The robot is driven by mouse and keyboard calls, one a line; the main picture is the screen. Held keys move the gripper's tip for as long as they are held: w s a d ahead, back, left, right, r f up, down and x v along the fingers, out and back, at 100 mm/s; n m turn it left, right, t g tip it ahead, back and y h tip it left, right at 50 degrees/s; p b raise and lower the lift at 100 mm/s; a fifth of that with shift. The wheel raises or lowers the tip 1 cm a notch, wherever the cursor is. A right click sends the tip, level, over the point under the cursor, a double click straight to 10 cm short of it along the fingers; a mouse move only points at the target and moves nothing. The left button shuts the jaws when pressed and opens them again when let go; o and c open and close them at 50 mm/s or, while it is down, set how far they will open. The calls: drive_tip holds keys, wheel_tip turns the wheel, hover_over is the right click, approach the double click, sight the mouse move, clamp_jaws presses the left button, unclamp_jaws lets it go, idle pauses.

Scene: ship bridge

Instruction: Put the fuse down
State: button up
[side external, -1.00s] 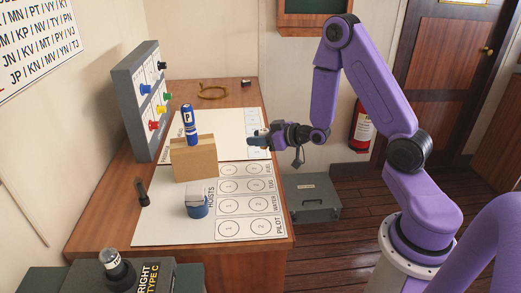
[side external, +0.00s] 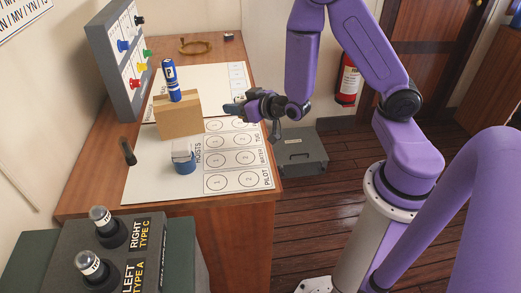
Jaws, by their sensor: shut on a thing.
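My gripper (side external: 233,108) is in the air over the right part of the desk, just right of a cardboard box. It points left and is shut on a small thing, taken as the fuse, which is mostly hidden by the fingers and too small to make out. Two dark cylinders with pale glassy tops stand on a dark unit at the lower left, one by the label RIGHT TYPE C (side external: 101,217) and one by LEFT TYPE A (side external: 91,264).
The cardboard box (side external: 178,117) carries a blue can marked P (side external: 170,80). A blue-and-white container (side external: 184,160) stands on the white sheet with circles (side external: 150,180). A black torch-like item (side external: 128,151) is at left. A peg panel (side external: 119,55) stands behind.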

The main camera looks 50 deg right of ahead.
idle(0.3)
drive_tip(key=w+d+n+y, duration=0.2)
drive_tip(key=w+d, duration=0.2)
drive_tip(key=d, duration=0.3)
drive_tip(key=shift+d+f+y, duration=0.15)
drive_tip(key=shift+d+y, duration=0.15)
drive_tip(key=shift+d, duration=0.1)
idle(0.4)
drive_tip(key=shift+f, duration=4.8)
drive_tip(key=shift+f, duration=0.2)
drive_tip(key=o, duration=1)
drive_tip(key=shift+o, duration=0.2)
